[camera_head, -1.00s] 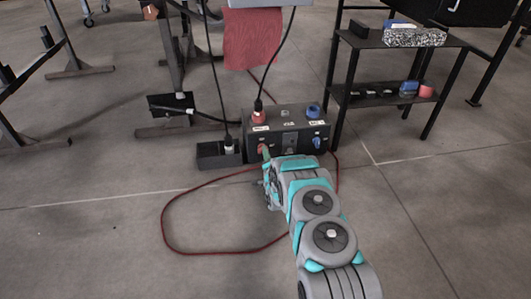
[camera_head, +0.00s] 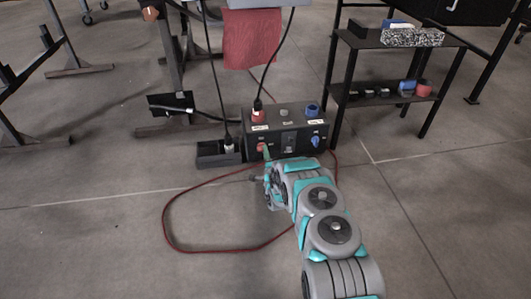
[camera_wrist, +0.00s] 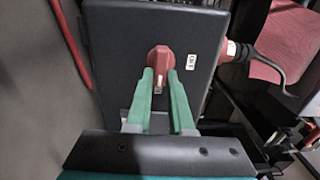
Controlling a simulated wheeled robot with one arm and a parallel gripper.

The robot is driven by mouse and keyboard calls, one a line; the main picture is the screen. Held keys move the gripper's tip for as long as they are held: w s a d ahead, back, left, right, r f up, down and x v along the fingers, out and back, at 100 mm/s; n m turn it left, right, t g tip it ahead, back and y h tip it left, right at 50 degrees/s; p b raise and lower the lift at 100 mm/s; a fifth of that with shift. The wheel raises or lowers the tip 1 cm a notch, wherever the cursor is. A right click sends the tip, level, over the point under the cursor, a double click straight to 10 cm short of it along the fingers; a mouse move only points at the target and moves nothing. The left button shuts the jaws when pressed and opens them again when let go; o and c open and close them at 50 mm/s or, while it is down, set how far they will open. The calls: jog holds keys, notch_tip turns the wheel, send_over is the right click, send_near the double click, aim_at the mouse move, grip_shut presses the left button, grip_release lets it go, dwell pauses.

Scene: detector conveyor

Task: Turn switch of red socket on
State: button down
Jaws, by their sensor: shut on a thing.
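The dark socket box (camera_head: 275,116) stands on the floor. A red socket (camera_head: 258,117) with a black cable plugged in is on its top left. The red switch (camera_head: 261,147) is on the front face below it, partly hidden by my gripper (camera_head: 266,153). In the wrist view, my gripper (camera_wrist: 160,76) has its two green fingers closed on the sides of the red switch (camera_wrist: 159,58). The switch handle lies between the fingertips, in line with the fingers. A small white label (camera_wrist: 193,60) sits beside the switch.
A blue socket (camera_head: 312,109) and blue switch (camera_head: 315,141) are on the box's right side. A low black tray (camera_head: 216,160) stands to the left. A red cable (camera_head: 166,222) loops over the floor. A black shelf (camera_head: 385,97) stands at the right.

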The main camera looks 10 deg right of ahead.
jog(key=c, duration=0.8)
grip_release()
jog(key=shift+s, duration=0.1)
jog(key=s+p, duration=0.1)
jog(key=s, duration=0.6)
jog(key=shift+s, duration=0.3)
